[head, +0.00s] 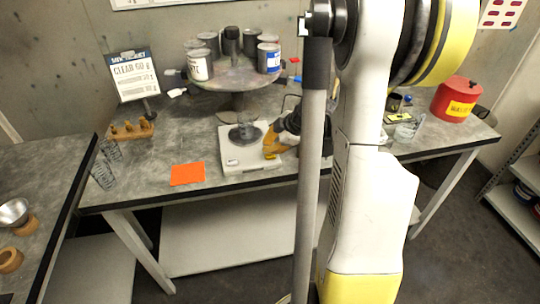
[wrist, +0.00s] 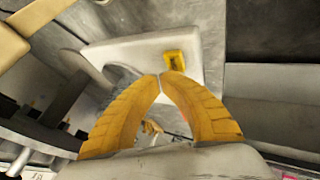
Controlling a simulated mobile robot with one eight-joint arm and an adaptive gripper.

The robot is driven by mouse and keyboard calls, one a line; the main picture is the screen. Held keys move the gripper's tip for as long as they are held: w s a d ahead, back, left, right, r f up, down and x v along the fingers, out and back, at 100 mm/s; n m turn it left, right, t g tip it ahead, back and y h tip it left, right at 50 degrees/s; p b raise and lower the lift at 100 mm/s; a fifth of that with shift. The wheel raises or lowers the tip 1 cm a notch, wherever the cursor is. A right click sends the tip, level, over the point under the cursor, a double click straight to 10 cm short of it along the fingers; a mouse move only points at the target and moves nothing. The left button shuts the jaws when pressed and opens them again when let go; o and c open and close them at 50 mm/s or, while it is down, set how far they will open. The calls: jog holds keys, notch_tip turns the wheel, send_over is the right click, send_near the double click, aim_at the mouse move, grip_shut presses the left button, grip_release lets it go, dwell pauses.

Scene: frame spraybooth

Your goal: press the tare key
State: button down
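A white bench scale (head: 245,166) sits on the grey worktable with a dark round pan and a clear cup (head: 246,133) on it. My gripper (head: 271,145) has orange-yellow fingers and is over the right part of the scale. In the wrist view its fingertips (wrist: 160,76) meet and hold nothing visible. A small yellow key with dark marking (wrist: 173,60), seemingly the tare key, is on the white scale body (wrist: 130,52), just beyond the fingertips. I cannot tell whether the tips touch it. In the head view the key is not visible, probably behind the fingers.
An orange card (head: 187,174) lies left of the scale at the front edge. A round turntable with several cans (head: 235,76) stands behind it. A red can (head: 455,99) is at right.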

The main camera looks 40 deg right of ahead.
dwell(0.4)
jog(key=shift+f+b, duration=0.45)
jog(key=shift+f+b, duration=0.4)
jog(key=shift+f, duration=0.05)
dwell(0.4)
jog(key=shift+r, duration=0.1)
jog(key=shift+r+p, duration=0.65)
jog(key=shift+r, duration=0.15)
jog(key=shift+r, duration=0.1)
jog(key=shift+r+p, duration=1.9)
jog(key=shift+r, duration=0.5)
